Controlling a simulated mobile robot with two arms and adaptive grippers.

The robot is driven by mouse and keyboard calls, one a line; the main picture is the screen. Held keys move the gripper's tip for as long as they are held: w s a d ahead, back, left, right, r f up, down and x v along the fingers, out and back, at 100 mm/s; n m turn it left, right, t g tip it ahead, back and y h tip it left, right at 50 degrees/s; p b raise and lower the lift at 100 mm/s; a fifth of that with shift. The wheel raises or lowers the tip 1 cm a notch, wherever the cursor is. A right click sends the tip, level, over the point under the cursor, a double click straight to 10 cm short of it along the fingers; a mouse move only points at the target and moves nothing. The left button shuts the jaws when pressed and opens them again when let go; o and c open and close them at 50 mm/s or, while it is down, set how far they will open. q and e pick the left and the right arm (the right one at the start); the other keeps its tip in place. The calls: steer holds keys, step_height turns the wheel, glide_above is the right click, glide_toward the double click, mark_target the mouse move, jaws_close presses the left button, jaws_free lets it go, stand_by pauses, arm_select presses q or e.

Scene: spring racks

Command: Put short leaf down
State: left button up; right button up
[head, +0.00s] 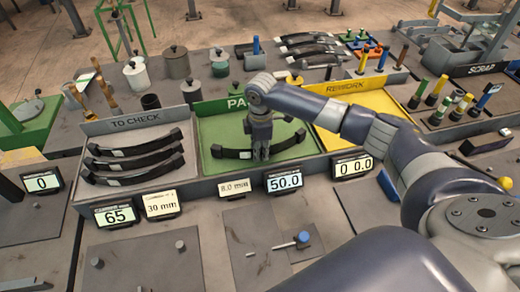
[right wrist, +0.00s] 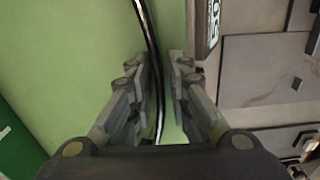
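A dark curved short leaf (head: 232,153) lies along the front of the green PASS tray (head: 215,125). My right gripper (head: 262,154) points down over its right part. In the right wrist view the leaf (right wrist: 153,45) runs between the two fingers (right wrist: 160,75). A green gap shows between the leaf and the right-hand finger, so the gripper looks open around the leaf. Whether the other finger touches it is unclear. Several dark leaves (head: 135,164) lie in the grey TO CHECK tray (head: 105,140) to the left. My left gripper is not in view.
The yellow REWORK tray (head: 385,103) is to the right, partly behind my right arm. Displays, including one reading 50.0 (head: 284,181), stand along the trays' front edge. Pots (head: 176,63) and more leaves (head: 305,42) stand behind. A blue-headed tool (head: 302,238) lies in front.

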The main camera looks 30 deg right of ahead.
stand_by(0.3)
step_height(320, 180, up, 11)
steer(key=b, duration=0.2)
steer(key=shift+s+b, duration=0.1)
steer(key=shift+b, duration=0.25)
steer(key=shift+r, duration=0.65)
